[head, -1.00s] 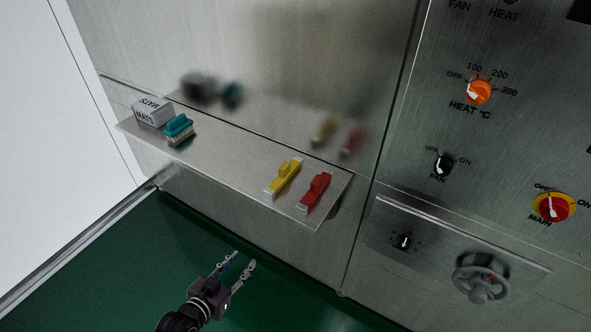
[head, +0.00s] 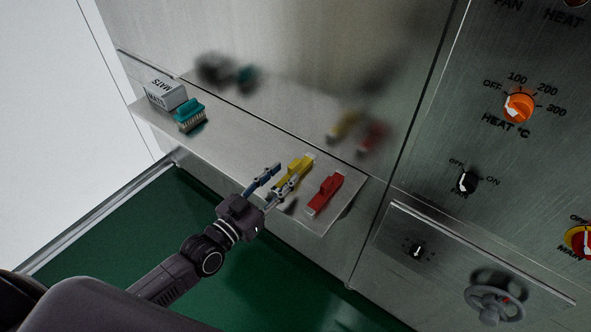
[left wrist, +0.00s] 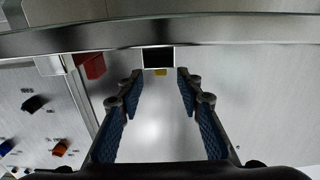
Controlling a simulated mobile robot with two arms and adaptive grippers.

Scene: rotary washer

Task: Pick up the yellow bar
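The yellow bar (head: 300,165) lies on the metal shelf (head: 232,145), left of a red bar (head: 326,193). My left gripper (head: 277,181) is at the shelf's front edge, just in front of the yellow bar. One finger partly overlaps the bar's near end in the head view. In the left wrist view my gripper (left wrist: 160,88) has its fingers apart with nothing between them. A small bit of yellow (left wrist: 160,72) shows beyond the fingertips, under a dark square end; the rest of the bar is hidden there. My right gripper is not in view.
The red bar also shows in the left wrist view (left wrist: 93,66). A teal brush (head: 189,115) and a white box (head: 166,95) stand at the shelf's left end. A control panel with knobs and a handwheel (head: 494,304) is at the right.

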